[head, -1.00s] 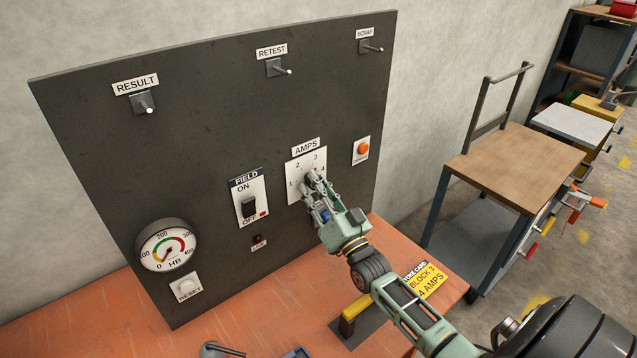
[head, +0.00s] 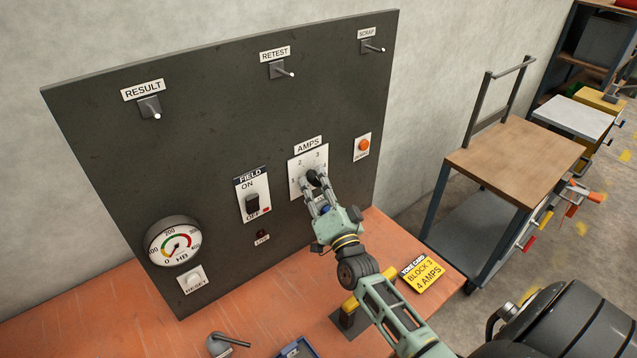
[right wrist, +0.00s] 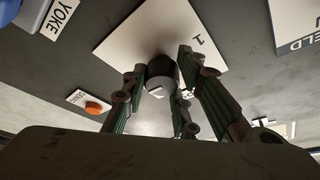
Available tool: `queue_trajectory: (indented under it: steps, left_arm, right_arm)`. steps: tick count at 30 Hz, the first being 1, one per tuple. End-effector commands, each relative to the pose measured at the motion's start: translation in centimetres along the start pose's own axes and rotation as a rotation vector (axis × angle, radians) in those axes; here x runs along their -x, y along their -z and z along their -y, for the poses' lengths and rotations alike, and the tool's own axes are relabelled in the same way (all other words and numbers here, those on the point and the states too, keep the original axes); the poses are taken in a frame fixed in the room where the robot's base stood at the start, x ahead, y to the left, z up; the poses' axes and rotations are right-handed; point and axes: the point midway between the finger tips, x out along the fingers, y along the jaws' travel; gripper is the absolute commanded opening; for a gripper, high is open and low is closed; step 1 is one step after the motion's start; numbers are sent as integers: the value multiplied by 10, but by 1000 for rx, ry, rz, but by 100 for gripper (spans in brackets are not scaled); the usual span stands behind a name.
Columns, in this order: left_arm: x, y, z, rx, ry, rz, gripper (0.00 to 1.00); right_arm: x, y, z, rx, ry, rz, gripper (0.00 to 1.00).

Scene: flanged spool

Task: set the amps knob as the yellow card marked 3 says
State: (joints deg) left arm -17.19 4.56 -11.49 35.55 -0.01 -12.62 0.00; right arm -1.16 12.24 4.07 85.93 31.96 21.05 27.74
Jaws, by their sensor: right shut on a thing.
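The dark amps knob (head: 313,177) sits on the white AMPS plate (head: 295,172), which has numbers 1 to 4 around it. My right gripper (head: 314,182) is shut on the knob, one finger on each side. In the right wrist view the knob (right wrist: 160,72) is between the fingers (right wrist: 163,90), with the plate (right wrist: 130,42) and its number 1 behind. I cannot tell for sure which number the knob points to. The yellow card (head: 424,277) on the bench reads BLOCK 3, 4 AMPS. My left gripper is not in view.
The dark panel (head: 200,125) also holds the FIELD switch (head: 253,202), an orange button (head: 363,145), a gauge (head: 173,241), a RESET button (head: 191,279) and several pegs. A yellow-topped stand (head: 350,304) is on the orange bench (head: 285,290) under my right arm. A wooden-topped cart (head: 515,155) is at right.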

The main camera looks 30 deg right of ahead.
Motion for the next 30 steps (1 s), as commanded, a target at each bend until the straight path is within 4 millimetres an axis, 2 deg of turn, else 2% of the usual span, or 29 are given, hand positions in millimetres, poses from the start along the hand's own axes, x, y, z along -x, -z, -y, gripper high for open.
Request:
queue_trajectory:
  steps: [8,9,14,24,26,30]
  left_arm:
    - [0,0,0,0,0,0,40]
    - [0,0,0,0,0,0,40]
    - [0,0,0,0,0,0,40]
    - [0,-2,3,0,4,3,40]
    - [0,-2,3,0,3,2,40]
    - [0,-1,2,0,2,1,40]
  right_arm:
    - [-1,3,-1,-2,-2,-7,0]
    - [-1,3,-2,-2,-2,-6,27]
    - [0,2,-1,-1,-2,-5,41]
    - [3,0,-1,-1,-2,0,41]
    - [8,-1,-2,-1,-3,1,41]
    - [31,0,-2,-1,-4,1,41]
